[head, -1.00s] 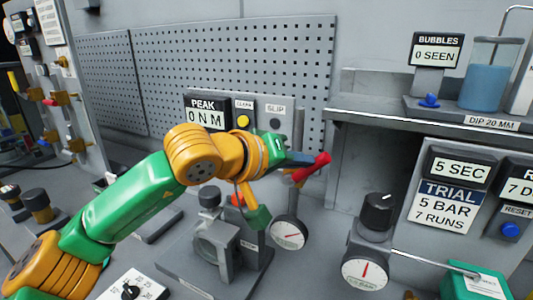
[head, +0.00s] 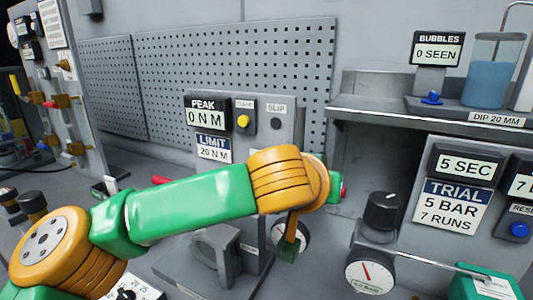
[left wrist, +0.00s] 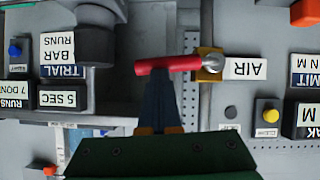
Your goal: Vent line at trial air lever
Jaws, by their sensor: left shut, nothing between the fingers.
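The red air lever (left wrist: 165,66) shows in the left wrist view, lying nearly level in the picture, with its metal pivot (left wrist: 212,62) beside the AIR label (left wrist: 246,68). My left gripper (left wrist: 162,80) is shut and empty, its fingertips right at the lever's side; whether they touch cannot be told. In the head view my own arm hides most of the left gripper (head: 334,184), and only a small red piece, likely the lever end (head: 343,189), shows past it. The TRIAL display (head: 452,206) reads 5 BAR, 7 RUNS. My right gripper is not in view.
A dial gauge (head: 370,272) under a black knob (head: 382,210) stands right of my arm. A clamp fixture (head: 218,252) is below it. The bubbles display (head: 437,50) reads 0 SEEN, beside a water beaker (head: 493,72) on the shelf.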

